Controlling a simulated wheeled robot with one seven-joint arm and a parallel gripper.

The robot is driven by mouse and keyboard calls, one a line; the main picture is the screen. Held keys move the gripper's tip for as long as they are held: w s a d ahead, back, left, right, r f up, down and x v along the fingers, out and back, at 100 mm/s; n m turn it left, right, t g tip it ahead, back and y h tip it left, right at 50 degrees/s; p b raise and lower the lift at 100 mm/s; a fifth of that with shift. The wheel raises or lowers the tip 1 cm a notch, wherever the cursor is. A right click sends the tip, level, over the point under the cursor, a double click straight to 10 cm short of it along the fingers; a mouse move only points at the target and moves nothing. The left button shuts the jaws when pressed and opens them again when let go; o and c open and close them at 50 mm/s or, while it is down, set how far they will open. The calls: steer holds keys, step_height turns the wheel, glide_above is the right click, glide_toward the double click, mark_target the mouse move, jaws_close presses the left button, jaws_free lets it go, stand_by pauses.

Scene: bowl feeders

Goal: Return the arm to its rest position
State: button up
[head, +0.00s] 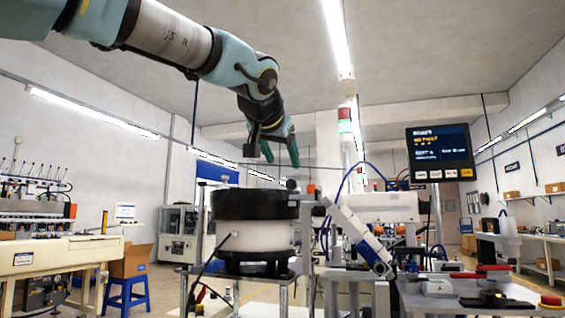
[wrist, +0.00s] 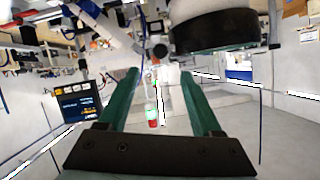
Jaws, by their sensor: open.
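My gripper (head: 279,150) hangs in the air above the black and white bowl feeder (head: 253,236), apart from it, with its green fingers pointing down. In the wrist view my gripper's two green fingers (wrist: 160,78) are spread wide with nothing between them, so it is open and empty. The wrist picture is turned over, and the bowl feeder's dark bowl (wrist: 213,30) shows at its top right. My arm reaches in from the upper left in the head view.
A display screen (head: 440,152) stands to the right, and a signal tower (head: 345,127) rises behind the feeder. A workbench (head: 465,292) with small parts is at the lower right. A blue stool (head: 127,291) and a machine table (head: 50,252) are at left. The air around my arm looks clear.

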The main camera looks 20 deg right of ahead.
stand_by(0.3)
steer(key=w+a+f+n+g+y+p, duration=0.25)
steer(key=a+f, duration=0.55)
steer(key=f, duration=0.5)
steer(key=w+a+f+n+g+y+p, duration=0.15)
steer(key=w+a+f+y, duration=0.25)
steer(key=a+f, duration=0.55)
steer(key=s+a+f+n+g+p, duration=0.2)
steer(key=s+a+f, duration=0.3)
steer(key=f, duration=0.5)
steer(key=s+a+f+n+g+y+p, duration=0.1)
steer(key=s+a+f+n+g, duration=0.2)
steer(key=s+a+f, duration=0.3)
steer(key=a+f, duration=0.4)
steer(key=shift+s+a+p, duration=0.15)
steer(key=shift+s+p, duration=0.05)
steer(key=shift+p, duration=0.2)
